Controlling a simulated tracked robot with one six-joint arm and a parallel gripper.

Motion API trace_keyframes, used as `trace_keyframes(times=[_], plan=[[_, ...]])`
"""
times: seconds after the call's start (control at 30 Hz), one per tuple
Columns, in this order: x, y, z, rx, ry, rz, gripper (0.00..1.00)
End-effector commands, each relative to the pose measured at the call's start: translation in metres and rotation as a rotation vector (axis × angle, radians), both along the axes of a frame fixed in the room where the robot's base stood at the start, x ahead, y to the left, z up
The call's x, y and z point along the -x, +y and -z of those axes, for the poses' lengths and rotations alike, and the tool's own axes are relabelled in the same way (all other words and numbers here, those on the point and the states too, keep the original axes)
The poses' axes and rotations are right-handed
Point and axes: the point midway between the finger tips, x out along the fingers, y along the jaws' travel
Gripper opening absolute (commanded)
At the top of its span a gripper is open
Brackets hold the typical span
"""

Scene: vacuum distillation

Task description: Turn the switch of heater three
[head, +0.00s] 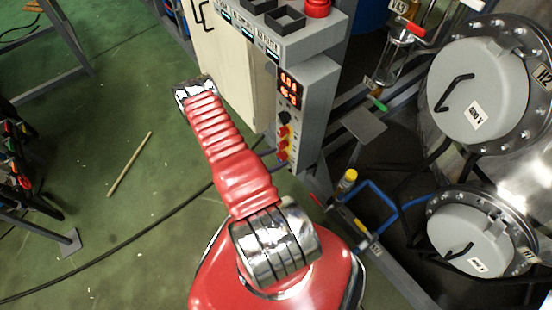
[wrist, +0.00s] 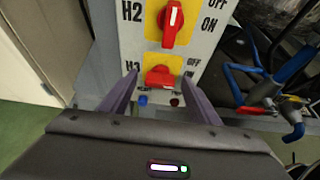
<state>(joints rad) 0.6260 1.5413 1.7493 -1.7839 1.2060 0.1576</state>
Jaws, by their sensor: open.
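The heater three switch (wrist: 159,76) is a red knob on a yellow plate, marked H3 with OFF and ON at its right, in the wrist view. Its handle looks short and wide from here; I cannot tell its exact setting. My gripper (wrist: 157,84) is open, one dark purple finger on each side of the H3 knob. I cannot tell whether the fingers touch it.
The H2 switch (wrist: 172,20) is directly above H3, its handle upright. A blue button (wrist: 143,99) and a dark red one (wrist: 175,101) lie below H3, near the fingers. Blue-handled valves (wrist: 262,85) stand right of the panel. Green floor is open at left in the head view.

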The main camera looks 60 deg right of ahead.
Motion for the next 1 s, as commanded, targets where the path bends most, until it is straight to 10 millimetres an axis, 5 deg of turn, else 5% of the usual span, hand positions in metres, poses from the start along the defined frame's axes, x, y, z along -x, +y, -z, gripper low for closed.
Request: trace_keyframes(times=[0.27,0.83,1.0], plan=[[0.0,-0.0005,0.0002,0.0,0.0,0.0,0.56],[-0.0006,-0.0006,0.0,0.001,-0.001,-0.001,0.15],[-0.001,0.0003,0.0001,-0.002,0.002,-0.001,0.15]])
